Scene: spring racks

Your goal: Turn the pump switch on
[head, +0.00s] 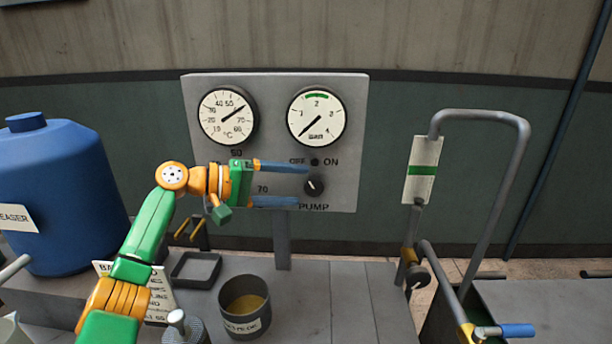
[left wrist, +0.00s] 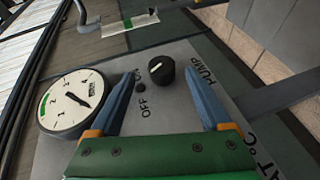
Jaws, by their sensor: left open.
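The pump switch is a black round knob (head: 314,187) above the word PUMP on a grey panel (head: 345,95). Its white mark points up and left, towards OFF. A small dark lamp (head: 314,162) sits between OFF and ON. My left gripper (head: 300,186) is open and empty in front of the panel, its blue fingers pointing right, level with the knob. In the left wrist view the knob (left wrist: 162,69) shows between and just beyond the fingertips (left wrist: 160,76). I cannot tell whether they touch it. My right gripper is not in view.
The panel carries a temperature gauge (head: 227,117) and a pressure gauge (head: 316,116), its needle pointing low left. A blue drum (head: 55,200) stands left. A labelled pot (head: 245,300) and an empty tray (head: 195,270) stand below. A bent grey pipe (head: 515,150) rises at right.

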